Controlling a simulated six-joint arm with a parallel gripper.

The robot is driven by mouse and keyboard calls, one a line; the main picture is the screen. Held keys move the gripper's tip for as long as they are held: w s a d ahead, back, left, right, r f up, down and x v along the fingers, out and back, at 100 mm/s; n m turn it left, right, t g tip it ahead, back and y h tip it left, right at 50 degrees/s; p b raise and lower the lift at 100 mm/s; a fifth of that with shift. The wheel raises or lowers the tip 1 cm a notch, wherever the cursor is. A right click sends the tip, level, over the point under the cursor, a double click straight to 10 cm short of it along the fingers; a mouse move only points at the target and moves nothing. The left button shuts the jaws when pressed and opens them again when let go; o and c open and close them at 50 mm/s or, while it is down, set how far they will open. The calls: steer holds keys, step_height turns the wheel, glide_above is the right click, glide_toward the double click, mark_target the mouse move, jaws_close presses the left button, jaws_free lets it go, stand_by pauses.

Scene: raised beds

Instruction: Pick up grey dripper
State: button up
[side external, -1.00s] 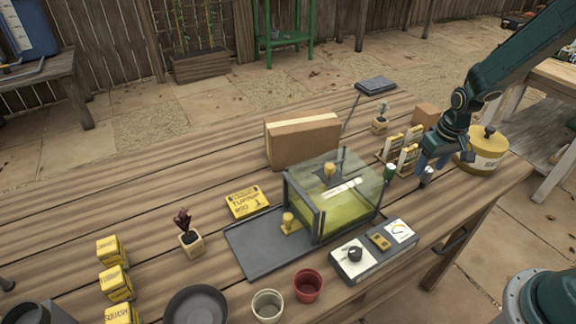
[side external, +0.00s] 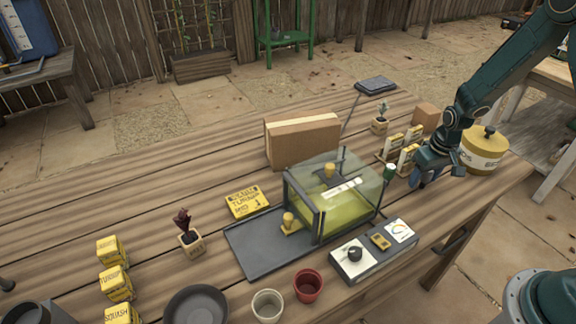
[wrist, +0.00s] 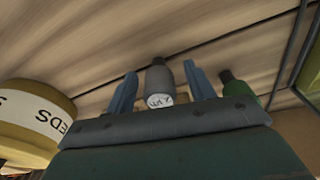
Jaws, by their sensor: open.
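The grey dripper (wrist: 159,78), with a pale marked end, shows in the wrist view between the two blue fingers of my gripper (wrist: 161,70). A small gap shows on each side of it, so the fingers are open around it and not closed on it. In the side view my gripper (side external: 424,178) is low over the right part of the table and hides the grey dripper. A green dripper with a white top (side external: 389,175) stands just left of my gripper. It also shows right of the fingers in the wrist view (wrist: 238,92).
A yellow seeds tin (side external: 484,152) stands close on the right. A glass-walled box (side external: 335,195) is to the left, with a control panel (side external: 375,250) in front. Yellow-and-white racks (side external: 405,150) stand behind the gripper.

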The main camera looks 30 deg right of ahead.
steer(key=c, duration=1)
steer(key=shift+c, duration=0.2)
steer(key=shift+r, duration=0.15)
step_height(320, 180, up, 20)
stand_by(0.5)
